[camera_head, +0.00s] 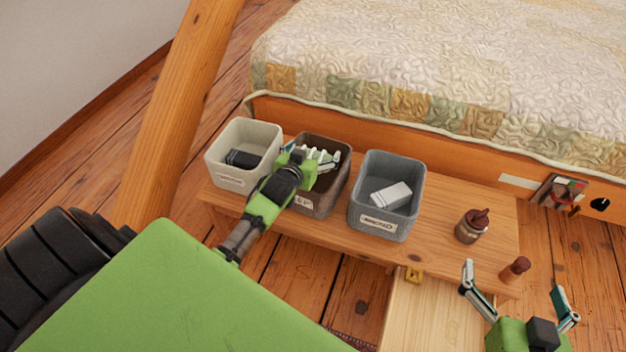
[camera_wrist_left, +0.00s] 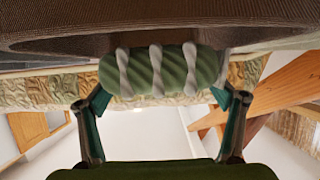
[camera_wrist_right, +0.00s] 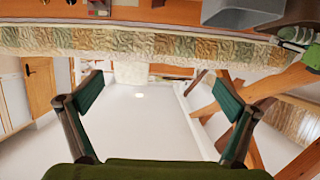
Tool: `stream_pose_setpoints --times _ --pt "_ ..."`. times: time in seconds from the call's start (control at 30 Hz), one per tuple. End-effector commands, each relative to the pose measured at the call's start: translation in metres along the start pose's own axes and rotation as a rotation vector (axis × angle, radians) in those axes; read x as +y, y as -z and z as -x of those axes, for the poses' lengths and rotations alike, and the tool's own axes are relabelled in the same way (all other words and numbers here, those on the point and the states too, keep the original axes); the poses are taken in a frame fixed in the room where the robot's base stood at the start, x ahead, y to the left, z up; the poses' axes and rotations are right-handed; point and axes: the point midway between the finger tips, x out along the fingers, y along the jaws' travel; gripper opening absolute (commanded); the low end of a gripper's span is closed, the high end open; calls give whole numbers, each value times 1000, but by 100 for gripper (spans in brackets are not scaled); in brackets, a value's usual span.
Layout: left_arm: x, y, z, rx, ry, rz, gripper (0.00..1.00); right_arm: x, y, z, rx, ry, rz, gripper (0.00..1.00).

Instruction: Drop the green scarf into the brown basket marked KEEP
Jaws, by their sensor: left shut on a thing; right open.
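The green scarf (camera_wrist_left: 150,72) is a ribbed roll with white ties, seen in the left wrist view. My left gripper (camera_wrist_left: 160,98) is shut on it. In the head view, the scarf (camera_head: 318,154) shows as a striped roll at my left gripper (camera_head: 308,160), over the opening of the brown basket (camera_head: 335,192). The basket's label is partly hidden by my arm. Its rim (camera_wrist_left: 60,38) crosses the top of the left wrist view. My right gripper (camera_head: 512,280) is open and empty at the lower right.
The baskets stand on a wooden bench (camera_head: 440,235). A cream basket (camera_head: 225,172) with a dark item is on the left; a grey basket (camera_head: 378,165) with a pale box is on the right. A brown jar (camera_head: 472,226) and a peg (camera_head: 515,268) are further right. The bed (camera_head: 430,60) is behind.

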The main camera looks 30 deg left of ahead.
Motion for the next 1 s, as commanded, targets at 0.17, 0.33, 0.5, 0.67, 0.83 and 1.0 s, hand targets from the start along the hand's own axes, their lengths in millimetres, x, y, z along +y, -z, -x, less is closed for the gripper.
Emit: stream_pose_setpoints --times 0.17,0.33,0.5,0.67,0.83,1.0 --pt "0 -5 -2 1 0 0 62 -3 25 -3 121 7 -1 100" --pt "0 -8 -3 2 0 -1 62 -6 48 -1 222 13 -2 100" --pt "0 -9 -4 2 0 -1 62 -8 63 1 288 17 -3 100" --pt "0 -10 -4 2 0 -1 62 -9 69 2 314 19 -3 100" --pt "0 -10 -4 2 0 -1 62 -9 70 3 317 19 -3 100" --pt "0 -10 -4 1 0 -1 100 -9 69 3 317 19 -3 100"
